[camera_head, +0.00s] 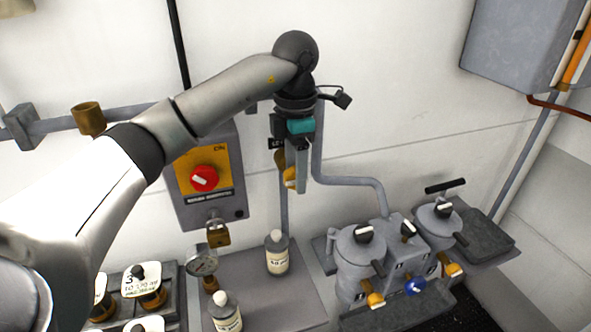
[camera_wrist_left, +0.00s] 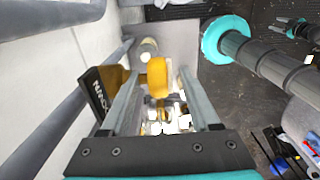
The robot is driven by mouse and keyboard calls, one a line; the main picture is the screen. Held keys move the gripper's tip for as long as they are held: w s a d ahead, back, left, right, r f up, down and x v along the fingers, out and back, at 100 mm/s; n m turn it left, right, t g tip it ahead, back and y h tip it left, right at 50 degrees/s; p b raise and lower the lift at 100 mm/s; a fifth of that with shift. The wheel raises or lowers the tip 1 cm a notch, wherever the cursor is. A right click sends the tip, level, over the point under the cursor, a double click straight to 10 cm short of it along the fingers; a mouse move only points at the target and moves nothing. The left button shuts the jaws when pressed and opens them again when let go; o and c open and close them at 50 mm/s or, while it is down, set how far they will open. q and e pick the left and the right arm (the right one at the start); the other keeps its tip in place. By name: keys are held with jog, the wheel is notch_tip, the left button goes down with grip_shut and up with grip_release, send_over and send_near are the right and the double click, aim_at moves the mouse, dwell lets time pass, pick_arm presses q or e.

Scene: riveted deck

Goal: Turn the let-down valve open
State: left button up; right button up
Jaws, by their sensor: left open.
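The let-down valve has a yellow-orange handle (camera_head: 290,178) on the wall pipe, largely hidden behind my left gripper in the head view. In the left wrist view the rounded handle (camera_wrist_left: 157,76) shows between the two fingers. A dark label plate (camera_wrist_left: 99,94), its end reading "DOWN", sits beside the left finger in that view. My left gripper (camera_head: 297,188) points down in front of the valve. It is open, with its fingers on either side of the handle; I cannot tell whether they touch it. My right gripper is in neither view.
Below stand a gauge (camera_head: 203,264), white bottles (camera_head: 277,254) and grey pots with orange taps (camera_head: 361,250). A pipe (camera_head: 345,181) runs right of the gripper.

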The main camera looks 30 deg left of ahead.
pick_arm(q)
grip_shut()
dwell(0.5)
